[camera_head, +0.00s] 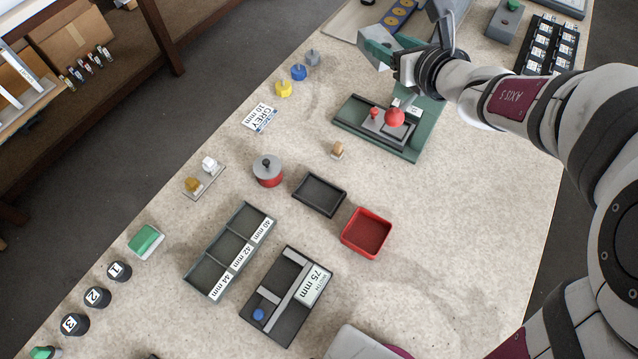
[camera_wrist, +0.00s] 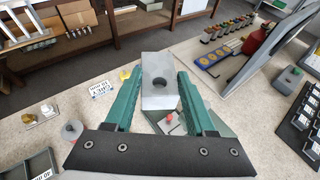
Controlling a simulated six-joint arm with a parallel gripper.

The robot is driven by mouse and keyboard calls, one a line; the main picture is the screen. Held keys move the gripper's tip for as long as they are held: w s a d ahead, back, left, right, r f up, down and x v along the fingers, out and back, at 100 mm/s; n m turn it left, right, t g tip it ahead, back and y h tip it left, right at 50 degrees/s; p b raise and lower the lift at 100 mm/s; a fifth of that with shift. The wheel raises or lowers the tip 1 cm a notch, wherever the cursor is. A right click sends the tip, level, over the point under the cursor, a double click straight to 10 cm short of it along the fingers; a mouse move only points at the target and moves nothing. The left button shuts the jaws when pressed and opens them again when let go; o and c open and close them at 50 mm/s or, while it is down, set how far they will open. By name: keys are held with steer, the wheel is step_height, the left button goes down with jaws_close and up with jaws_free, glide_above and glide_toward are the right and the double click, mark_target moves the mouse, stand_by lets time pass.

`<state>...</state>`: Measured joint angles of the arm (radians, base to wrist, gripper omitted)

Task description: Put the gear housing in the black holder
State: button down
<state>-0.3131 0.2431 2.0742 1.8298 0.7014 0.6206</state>
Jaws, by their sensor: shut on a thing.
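My gripper (camera_head: 380,46) is raised over the far part of the bench. In the wrist view its green fingers (camera_wrist: 165,76) are shut on a pale grey block with a round dark hole, which I take to be the gear housing (camera_wrist: 158,98). The block is up off the bench; the fingers partly hide its sides. A small empty black tray (camera_head: 320,194) lies mid-bench, and a black slotted rack (camera_head: 548,46) with several pale pieces stands at the far right. I cannot tell which is the black holder.
A green fixture with a red ball knob (camera_head: 394,117) stands below my gripper. Near the black tray are an empty red bin (camera_head: 366,232), a red-and-grey pot (camera_head: 267,172), a three-part labelled tray (camera_head: 230,252) and a 75 mm gauge (camera_head: 287,295). Bare bench lies right of the bin.

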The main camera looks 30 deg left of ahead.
steer(key=s+d+r+m+t+h, duration=0.1)
steer(key=d+r+m+h, duration=0.15)
steer(key=d, duration=0.55)
steer(key=s+d+r+m+t+h, duration=0.15)
steer(key=d+r, duration=0.25)
steer(key=d, duration=0.5)
steer(key=s+d+r+m+t+h, duration=0.15)
steer(key=d+r, duration=0.25)
steer(key=d, duration=0.4)
steer(key=s+a+f+n+g+y, duration=0.1)
steer(key=a+f+n+g+y, duration=0.2)
steer(key=f, duration=0.5)
steer(key=s+a+f+n+g+y, duration=0.1)
steer(key=a+f+n+g+y, duration=0.2)
steer(key=f, duration=0.5)
steer(key=s+a+f+n+g, duration=0.1)
steer(key=s+a+f+n, duration=0.1)
steer(key=a+f, duration=0.3)
steer(key=s+a+f+n+g+y, duration=0.1)
steer(key=s+a+f+n+g, duration=0.1)
steer(key=s+a+f, duration=0.2)
steer(key=s+a+f+n+g+y, duration=0.1)
steer(key=s+a+f, duration=0.3)
steer(key=a+f, duration=0.4)
steer(key=shift+a+n+g, duration=0.45)
steer(key=shift+a+g, duration=0.05)
steer(key=shift+a, duration=0.65)
steer(key=shift+a+f, duration=0.2)
steer(key=shift+f, duration=1.9)
steer(key=shift+f, duration=0.1)
